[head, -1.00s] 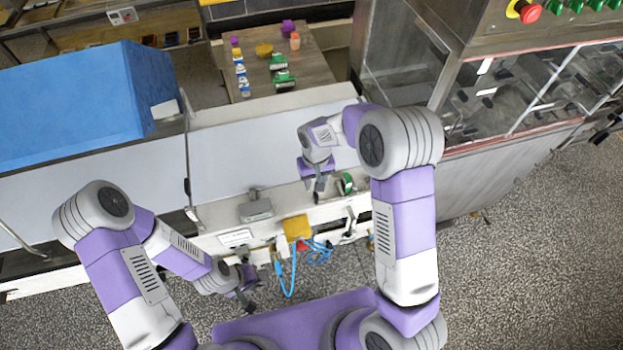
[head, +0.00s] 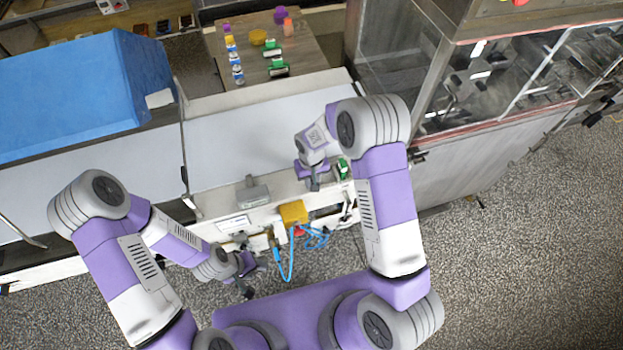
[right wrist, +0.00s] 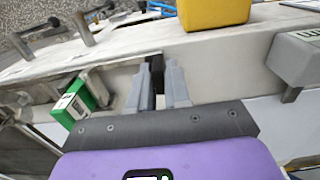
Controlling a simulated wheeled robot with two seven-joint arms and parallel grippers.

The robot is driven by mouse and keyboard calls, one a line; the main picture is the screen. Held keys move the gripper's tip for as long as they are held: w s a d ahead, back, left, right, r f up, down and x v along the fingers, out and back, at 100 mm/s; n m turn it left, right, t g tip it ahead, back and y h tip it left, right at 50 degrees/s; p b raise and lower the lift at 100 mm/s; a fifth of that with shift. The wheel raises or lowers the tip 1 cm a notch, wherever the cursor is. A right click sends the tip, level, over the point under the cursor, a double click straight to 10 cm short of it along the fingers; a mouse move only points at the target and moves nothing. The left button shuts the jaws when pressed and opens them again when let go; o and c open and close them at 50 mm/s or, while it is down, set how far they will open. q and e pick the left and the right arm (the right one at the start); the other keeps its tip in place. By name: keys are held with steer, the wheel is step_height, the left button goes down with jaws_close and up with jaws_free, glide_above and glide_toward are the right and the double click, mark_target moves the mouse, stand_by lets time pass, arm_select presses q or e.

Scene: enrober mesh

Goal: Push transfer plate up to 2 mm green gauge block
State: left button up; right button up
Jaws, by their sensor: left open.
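The green gauge block (head: 343,168), green with a white face, stands on the machine's front ledge. It also shows in the right wrist view (right wrist: 74,104), left of the fingers. My right gripper (head: 314,184) is low at this ledge, just left of the block and apart from it. In the right wrist view its two grey fingers (right wrist: 158,82) stand either side of a dark piece (right wrist: 156,72); whether they grip it is unclear. I cannot make out the transfer plate for certain. My left gripper (head: 247,276) is open, in front of the machine below the ledge.
A yellow box (head: 293,212) with blue cables (head: 318,238) hangs on the machine front. A grey box (head: 253,194) sits left of my right gripper. A blue cover (head: 85,90) is at left. A table (head: 300,55) with several small blocks stands behind the pale belt (head: 235,145).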

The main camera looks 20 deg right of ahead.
jaws_close()
steer(key=shift+d+b, duration=0.6)
steer(key=shift+b, duration=0.05)
steer(key=shift+o, duration=2.3)
jaws_free()
steer(key=shift+r, duration=0.15)
step_height(320, 180, up, 7)
steer(key=shift+r, duration=0.2)
